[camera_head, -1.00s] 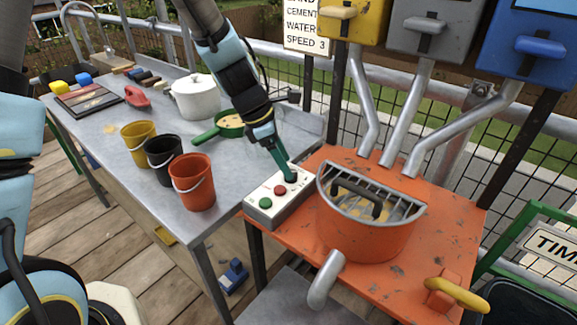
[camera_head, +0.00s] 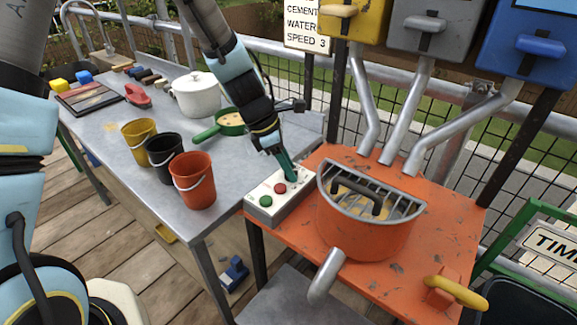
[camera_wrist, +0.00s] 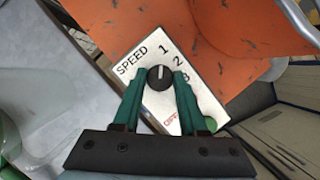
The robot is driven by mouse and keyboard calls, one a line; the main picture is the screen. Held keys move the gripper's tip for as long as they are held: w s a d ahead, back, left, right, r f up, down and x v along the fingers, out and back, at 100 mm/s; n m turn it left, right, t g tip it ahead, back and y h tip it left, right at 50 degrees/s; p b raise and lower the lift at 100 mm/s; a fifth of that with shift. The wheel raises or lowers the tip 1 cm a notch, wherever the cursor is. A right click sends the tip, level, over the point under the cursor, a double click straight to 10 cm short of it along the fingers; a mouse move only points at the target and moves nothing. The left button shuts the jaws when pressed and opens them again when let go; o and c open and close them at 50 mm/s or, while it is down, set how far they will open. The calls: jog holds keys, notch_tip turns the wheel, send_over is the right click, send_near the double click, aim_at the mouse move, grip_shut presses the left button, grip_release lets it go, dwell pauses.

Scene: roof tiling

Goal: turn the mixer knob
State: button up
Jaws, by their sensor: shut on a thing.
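The mixer knob (camera_wrist: 160,78) is a round dark knob with a pale pointer line, on a white control panel (camera_wrist: 203,98) marked SPEED, 1, 2, 3. In the wrist view the pointer line points up, roughly toward the 1. My gripper (camera_wrist: 157,76) has green fingers, one on each side of the knob, and is shut on it. In the head view my gripper (camera_head: 290,179) reaches down to the far end of the panel, and its fingers hide the knob. The orange mixer (camera_head: 365,232) stands right of the panel.
Red (camera_head: 280,188) and green (camera_head: 266,201) buttons sit on the panel near my fingers. A sign (camera_head: 305,27) behind reads CEMENT, WATER, SPEED 3. Buckets (camera_head: 193,182) and a green pan (camera_head: 230,120) stand on the left table. Metal chutes (camera_head: 405,115) hang above the mixer.

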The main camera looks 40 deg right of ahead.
grip_shut()
jog(key=shift+m, duration=0.3)
jog(key=m+g+p, duration=0.1)
jog(key=m+p, duration=0.1)
jog(key=shift+w+d+r+m+y, duration=0.1)
jog(key=shift+m+y, duration=0.3)
jog(key=m+g+y+p, duration=0.1)
jog(key=m, duration=0.3)
jog(key=shift+d+p, duration=0.1)
jog(key=shift+p, duration=0.2)
jog(key=m+y, duration=0.2)
jog(key=m, duration=0.3)
jog(key=shift+d+m, duration=0.15)
jog(key=shift+m, duration=0.25)
jog(key=m+y, duration=0.2)
jog(key=m, duration=0.2)
jog(key=shift+m, duration=0.4)
jog(key=shift+d, duration=0.1)
jog(key=o, duration=0.8)
grip_release()
